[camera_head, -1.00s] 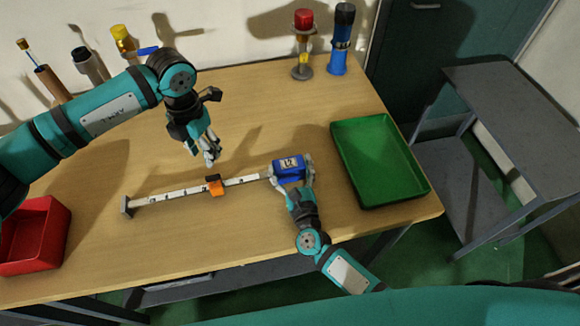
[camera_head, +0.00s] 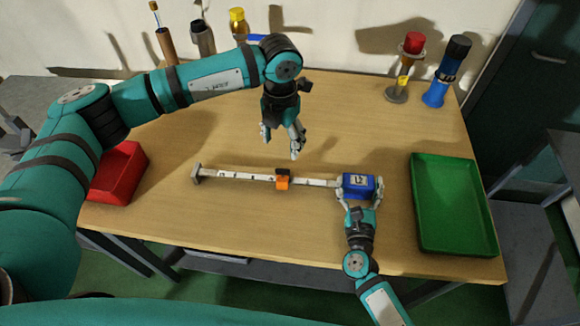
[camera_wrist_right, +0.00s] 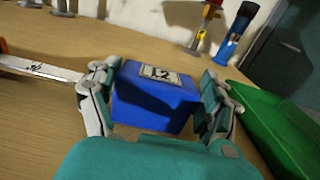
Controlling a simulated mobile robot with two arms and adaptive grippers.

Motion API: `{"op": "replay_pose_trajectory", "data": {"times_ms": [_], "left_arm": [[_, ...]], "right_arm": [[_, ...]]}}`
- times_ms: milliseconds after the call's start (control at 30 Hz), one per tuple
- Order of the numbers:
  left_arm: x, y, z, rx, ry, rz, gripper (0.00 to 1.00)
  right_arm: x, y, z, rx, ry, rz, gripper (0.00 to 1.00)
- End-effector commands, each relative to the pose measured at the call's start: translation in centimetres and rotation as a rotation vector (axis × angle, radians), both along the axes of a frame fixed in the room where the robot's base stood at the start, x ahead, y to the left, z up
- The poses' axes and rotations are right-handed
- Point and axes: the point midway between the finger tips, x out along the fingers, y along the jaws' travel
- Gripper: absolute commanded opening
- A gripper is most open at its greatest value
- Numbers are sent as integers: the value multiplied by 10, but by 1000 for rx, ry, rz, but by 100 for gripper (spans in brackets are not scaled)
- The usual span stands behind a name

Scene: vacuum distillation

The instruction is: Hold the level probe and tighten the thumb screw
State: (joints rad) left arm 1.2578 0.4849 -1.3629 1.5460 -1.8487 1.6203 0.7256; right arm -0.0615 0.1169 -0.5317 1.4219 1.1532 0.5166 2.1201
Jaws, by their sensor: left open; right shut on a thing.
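The level probe (camera_head: 233,177) is a long white graduated rod lying across the table, with a grey end plate at its left end. Its right end carries a blue block (camera_head: 353,193) labelled L2, which also shows in the right wrist view (camera_wrist_right: 150,109). An orange slider (camera_head: 282,184) sits on the rod with a dark piece on top, perhaps the thumb screw (camera_head: 283,171). My right gripper (camera_head: 361,190) is shut on the blue block, one finger on each side. My left gripper (camera_head: 281,143) is open and empty, pointing down above and behind the slider, apart from it.
A green tray (camera_head: 456,243) stands right of the block, and a red bin (camera_head: 118,174) at the table's left. Several bottles and stands, including a red-topped one (camera_head: 405,66) and a blue one (camera_head: 446,72), line the back. The table in front of the rod is clear.

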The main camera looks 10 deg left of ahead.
Motion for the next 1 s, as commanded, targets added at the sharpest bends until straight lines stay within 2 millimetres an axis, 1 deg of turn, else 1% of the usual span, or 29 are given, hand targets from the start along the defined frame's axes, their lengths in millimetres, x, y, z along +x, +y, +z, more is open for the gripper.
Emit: {"op": "replay_pose_trajectory", "data": {"times_ms": [100, 200, 267, 367, 467, 800, 900, 1000], "left_arm": [[0, 0, 6, -1, 0, 170, 62], [0, 0, 10, -1, 0, 283, 62], [0, 0, 11, -1, 0, 328, 62], [-1, 0, 7, 0, 2, 367, 62], [-1, 0, -5, 1, 3, 374, 62], [-1, 0, -71, 1, 3, 371, 62], [-1, 0, -87, 2, 2, 371, 62], [0, 0, -98, 1, 2, 371, 62]], "right_arm": [[0, 0, 0, 0, 1, 0, 23], [0, 0, 0, 0, 1, 0, 23], [0, 0, 0, 0, 1, -1, 23], [0, 0, 0, 0, 1, -1, 23], [0, 0, 0, 0, 1, -1, 23], [0, 0, 0, 0, 1, -1, 23], [0, 0, 0, 0, 1, -1, 23], [0, 0, 0, 0, 1, -1, 23]]}}
